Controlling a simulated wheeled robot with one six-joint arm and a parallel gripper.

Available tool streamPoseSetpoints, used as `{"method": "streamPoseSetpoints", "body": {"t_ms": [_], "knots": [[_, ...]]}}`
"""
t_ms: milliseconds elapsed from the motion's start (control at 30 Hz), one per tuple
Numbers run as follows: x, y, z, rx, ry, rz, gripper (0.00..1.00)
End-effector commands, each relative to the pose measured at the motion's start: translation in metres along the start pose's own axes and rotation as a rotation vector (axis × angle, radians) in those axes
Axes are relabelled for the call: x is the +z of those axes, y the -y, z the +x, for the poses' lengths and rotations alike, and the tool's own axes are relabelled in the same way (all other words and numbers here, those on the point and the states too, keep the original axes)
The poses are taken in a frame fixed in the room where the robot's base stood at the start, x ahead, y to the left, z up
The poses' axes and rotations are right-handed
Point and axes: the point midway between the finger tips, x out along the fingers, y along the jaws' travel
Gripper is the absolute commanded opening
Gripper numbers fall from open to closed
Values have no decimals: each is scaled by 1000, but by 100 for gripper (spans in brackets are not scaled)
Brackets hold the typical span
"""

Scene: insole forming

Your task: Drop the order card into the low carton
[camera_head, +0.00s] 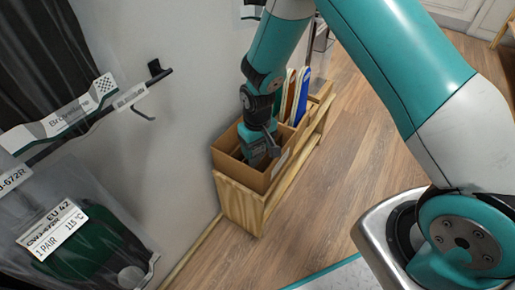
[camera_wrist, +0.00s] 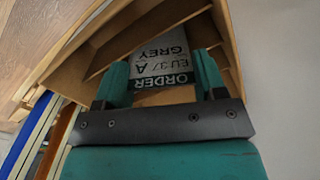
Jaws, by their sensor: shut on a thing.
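The order card (camera_wrist: 160,45) is a pale card with dark print reading ORDER, EU 37, A and GREY. In the wrist view it lies between the two teal fingers of my gripper (camera_wrist: 162,75), which is shut on it. The low carton (camera_head: 236,173) is a brown open box on a wooden stand. In the head view my gripper (camera_head: 262,153) points down inside the carton's opening, and the card is not clearly visible there. In the wrist view the carton's walls (camera_wrist: 228,35) surround the card. I cannot tell whether the card touches the bottom.
Upright red, white and blue boards (camera_head: 298,95) stand in the rack behind the carton. A wooden stand (camera_head: 240,205) carries the carton against the wall. Bagged insoles with labels (camera_head: 60,230) hang at the left near a black hook (camera_head: 145,112).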

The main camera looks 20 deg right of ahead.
Motion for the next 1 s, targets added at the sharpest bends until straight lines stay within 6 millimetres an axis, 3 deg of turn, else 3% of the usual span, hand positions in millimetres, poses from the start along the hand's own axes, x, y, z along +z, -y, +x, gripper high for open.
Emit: {"method": "streamPoseSetpoints", "body": {"t_ms": [733, 767, 833, 867, 1000], "knots": [[0, -1, 13, 0, -2, 2, 43], [0, -1, 13, 0, -2, 2, 69], [0, -1, 13, 0, -2, 2, 85], [0, -1, 13, 0, -2, 2, 90], [0, -1, 13, 0, -2, 2, 90]]}}
